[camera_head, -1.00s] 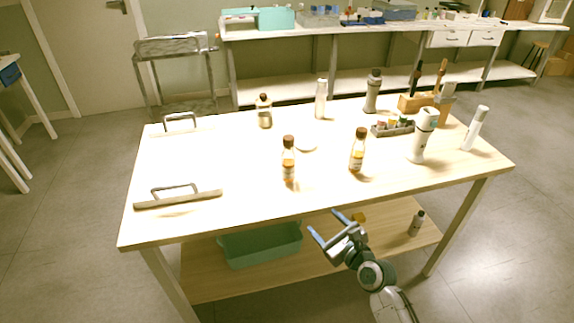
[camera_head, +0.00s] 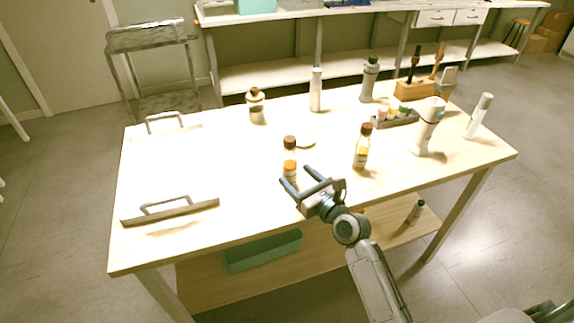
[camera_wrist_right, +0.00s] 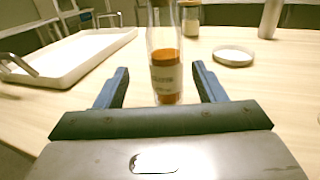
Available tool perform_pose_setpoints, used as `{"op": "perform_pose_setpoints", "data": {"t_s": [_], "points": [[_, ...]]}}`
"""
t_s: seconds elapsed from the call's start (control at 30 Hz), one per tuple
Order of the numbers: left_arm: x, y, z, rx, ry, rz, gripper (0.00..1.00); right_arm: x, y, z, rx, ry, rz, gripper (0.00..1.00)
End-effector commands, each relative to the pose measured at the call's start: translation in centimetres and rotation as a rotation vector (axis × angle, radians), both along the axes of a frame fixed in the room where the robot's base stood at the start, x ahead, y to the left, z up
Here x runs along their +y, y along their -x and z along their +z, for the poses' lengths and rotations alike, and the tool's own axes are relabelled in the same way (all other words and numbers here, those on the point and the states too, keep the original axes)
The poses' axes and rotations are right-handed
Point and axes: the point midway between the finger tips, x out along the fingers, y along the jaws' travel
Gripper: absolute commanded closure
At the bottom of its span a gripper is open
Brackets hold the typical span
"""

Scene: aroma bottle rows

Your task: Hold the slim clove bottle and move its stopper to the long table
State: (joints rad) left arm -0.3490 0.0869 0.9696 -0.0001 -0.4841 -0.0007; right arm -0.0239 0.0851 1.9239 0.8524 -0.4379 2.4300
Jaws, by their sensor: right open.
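A slim clear bottle (camera_head: 290,161) with amber liquid, a pale label and a brown stopper (camera_head: 290,142) stands upright on the wooden table (camera_head: 240,200). The stopper is in its neck. In the right wrist view this bottle (camera_wrist_right: 164,70) stands ahead, between the lines of the two fingers; its top is cut off and its label is too blurred to read. My right gripper (camera_head: 296,177) is open and empty, low at the table's near side, just short of the bottle. A similar slim bottle (camera_head: 361,148) stands to its right. My left gripper is not in view.
A wider jar (camera_head: 256,107) and a small round dish (camera_head: 305,143) are behind the bottle. A white tray with handles (camera_head: 170,210) lies left. A white dispenser (camera_head: 428,128), a small rack (camera_head: 395,119) and several tall containers stand right. A long bench (camera_head: 270,72) runs along the back.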

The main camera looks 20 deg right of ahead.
Motion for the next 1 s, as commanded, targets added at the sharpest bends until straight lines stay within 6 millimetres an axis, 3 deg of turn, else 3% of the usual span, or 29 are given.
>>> {"op": "perform_pose_setpoints", "data": {"t_s": [0.2, 0.57, 0.87, 1.0], "points": [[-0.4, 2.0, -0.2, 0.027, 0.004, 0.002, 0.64, 0.7, -2.0, 0.0, 0.001, 0.001, 0.001, 0.37], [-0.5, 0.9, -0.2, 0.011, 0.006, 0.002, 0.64, 1.5, -6.6, 0.4, 0.0, 0.0, 0.0, 0.37], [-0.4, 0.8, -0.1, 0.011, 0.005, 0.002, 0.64, 1.7, -7.1, 0.3, 0.002, 0.002, 0.0, 0.37], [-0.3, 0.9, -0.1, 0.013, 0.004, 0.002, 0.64, 1.6, -7.1, 0.3, 0.001, 0.001, 0.0, 0.62]]}}
